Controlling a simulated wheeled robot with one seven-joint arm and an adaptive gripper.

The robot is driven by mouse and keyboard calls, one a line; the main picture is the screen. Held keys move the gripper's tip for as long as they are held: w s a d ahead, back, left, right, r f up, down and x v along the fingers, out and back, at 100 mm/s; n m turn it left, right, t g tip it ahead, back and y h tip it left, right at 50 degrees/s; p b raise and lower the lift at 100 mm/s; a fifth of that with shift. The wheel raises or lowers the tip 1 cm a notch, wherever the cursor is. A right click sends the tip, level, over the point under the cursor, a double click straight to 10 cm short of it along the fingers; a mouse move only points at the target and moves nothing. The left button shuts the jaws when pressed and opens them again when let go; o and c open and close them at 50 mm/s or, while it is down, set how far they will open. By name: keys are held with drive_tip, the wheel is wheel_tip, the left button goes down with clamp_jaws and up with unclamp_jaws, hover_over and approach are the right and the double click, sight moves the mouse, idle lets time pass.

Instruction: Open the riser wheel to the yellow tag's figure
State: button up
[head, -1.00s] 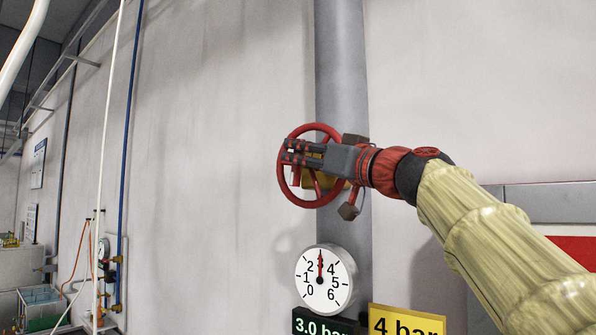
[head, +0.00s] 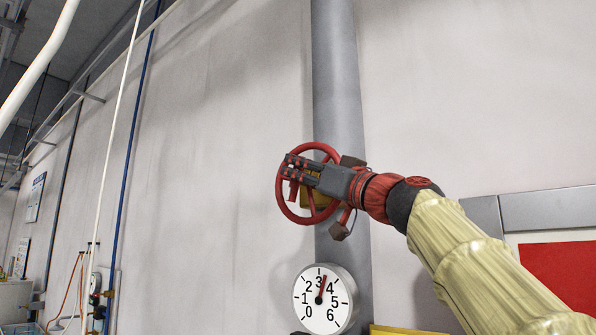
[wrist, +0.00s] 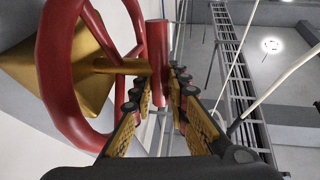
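The red riser wheel (head: 334,152) sits on the grey riser pipe (head: 338,70) in the head view. My gripper (head: 292,167) is at the wheel's left side. In the wrist view the wheel rim (wrist: 60,75) fills the left, and a red handle peg (wrist: 157,50) stands between my fingertips (wrist: 159,85), which close in on both sides of it. The white gauge (head: 343,314) below has its red needle between 3 and 4, nearer 3. Only the top edge of the yellow tag (head: 405,331) shows; its figure is out of view now.
A brass-coloured valve body (wrist: 95,62) lies behind the wheel. A grey-framed panel with red (head: 565,270) is on the wall at right. White and blue pipes (head: 127,150) run up the wall at left. The wall between is bare.

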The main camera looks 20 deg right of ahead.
drive_tip(key=shift+o, duration=0.5)
drive_tip(key=v, duration=1.2)
idle(0.3)
